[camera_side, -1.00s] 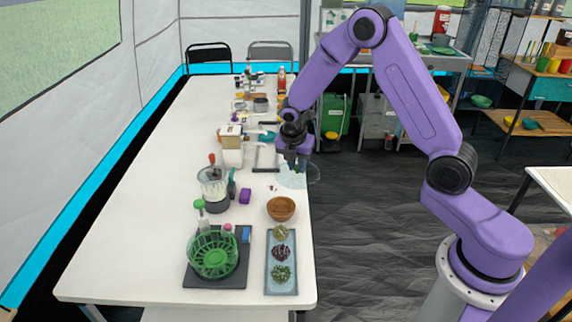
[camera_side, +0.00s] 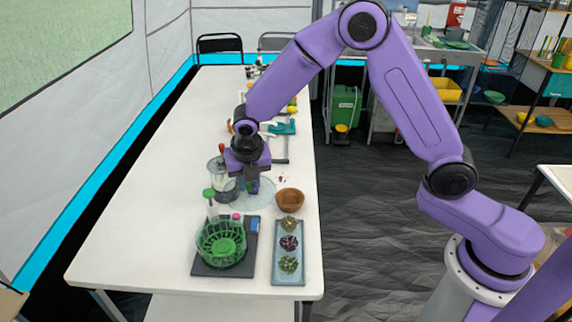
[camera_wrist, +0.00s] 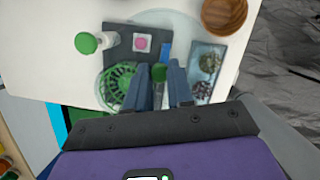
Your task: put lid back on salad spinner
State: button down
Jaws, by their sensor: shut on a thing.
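The clear round lid (camera_side: 266,196) hangs from my gripper (camera_side: 252,187), above the white table. In the wrist view, my gripper (camera_wrist: 173,82) is shut on the lid's green knob (camera_wrist: 160,73). The lid's faint edge (camera_wrist: 180,17) crosses the top of that view. The green salad spinner (camera_side: 221,243) stands open on a dark mat (camera_side: 206,271) near the table's front. It also shows in the wrist view (camera_wrist: 117,85), left of my fingers. In the side view the lid is beyond the spinner and slightly right of it, apart from it.
A green-capped bottle (camera_side: 209,198) stands upright behind the spinner. A pink-topped container (camera_side: 236,217) and a blue item (camera_side: 254,225) are close by. A wooden bowl (camera_side: 290,201) and a tray (camera_side: 289,279) with several plants stand right. A blender (camera_side: 218,172) is partly hidden by my gripper.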

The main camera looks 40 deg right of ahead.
jog(key=s+a+n+y, duration=0.1)
jog(key=a+n, duration=0.3)
jog(key=a, duration=0.7)
jog(key=shift+s+d+f, duration=0.1)
jog(key=shift+d+f, duration=0.05)
jog(key=shift+f, duration=1.3)
jog(key=shift+s+d+f, duration=0.1)
jog(key=shift+d+f, duration=0.05)
jog(key=shift+f, duration=1.25)
jog(key=shift+f, duration=0.2)
jog(key=shift+c, duration=2.2)
grip_release()
jog(key=w+v, duration=0.1)
jog(key=v, duration=0.5)
jog(key=shift+w+r, duration=0.15)
jog(key=shift+r, duration=0.45)
jog(key=shift+d, duration=0.1)
